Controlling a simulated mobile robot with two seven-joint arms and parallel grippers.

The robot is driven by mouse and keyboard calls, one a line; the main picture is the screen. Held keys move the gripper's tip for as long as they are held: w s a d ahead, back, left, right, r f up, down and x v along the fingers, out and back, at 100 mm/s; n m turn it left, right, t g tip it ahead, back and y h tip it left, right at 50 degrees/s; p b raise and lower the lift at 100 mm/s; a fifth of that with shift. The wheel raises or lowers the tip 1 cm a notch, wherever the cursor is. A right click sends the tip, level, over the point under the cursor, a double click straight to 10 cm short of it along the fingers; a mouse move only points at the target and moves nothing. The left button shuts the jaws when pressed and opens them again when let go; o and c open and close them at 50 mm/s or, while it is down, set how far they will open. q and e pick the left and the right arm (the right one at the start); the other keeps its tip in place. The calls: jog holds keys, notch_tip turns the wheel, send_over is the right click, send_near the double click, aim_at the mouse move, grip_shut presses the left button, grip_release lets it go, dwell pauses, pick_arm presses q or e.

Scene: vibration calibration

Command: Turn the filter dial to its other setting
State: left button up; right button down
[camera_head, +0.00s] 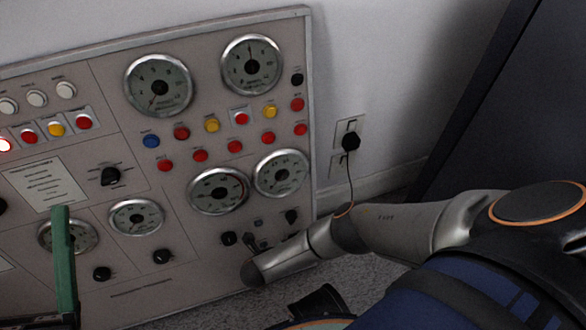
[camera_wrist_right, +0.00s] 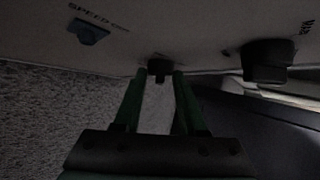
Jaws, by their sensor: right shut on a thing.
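My right gripper (camera_wrist_right: 159,76) has its two green fingers closed on either side of a small black knob (camera_wrist_right: 158,67) on the panel, in the right wrist view. I take this knob for the filter dial; its label is not readable. In the head view my right arm reaches in from the right to the panel's lower right part, and its wrist hides most of that gripper and the held knob. One green finger of my left gripper (camera_head: 64,262) stands upright before the panel's left side; its opening cannot be judged.
The grey panel (camera_head: 180,275) carries round gauges (camera_head: 158,85), coloured buttons (camera_head: 212,125) and black knobs (camera_head: 111,176). The wrist view shows another black knob (camera_wrist_right: 266,60) at right and a blue-grey switch (camera_wrist_right: 88,31) marked SPEED at left. A plug (camera_head: 351,142) and cable are on the wall.

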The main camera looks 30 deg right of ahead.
dwell(0.3)
jog(key=shift+c, duration=2.4)
grip_release()
jog(key=shift+r, duration=0.1)
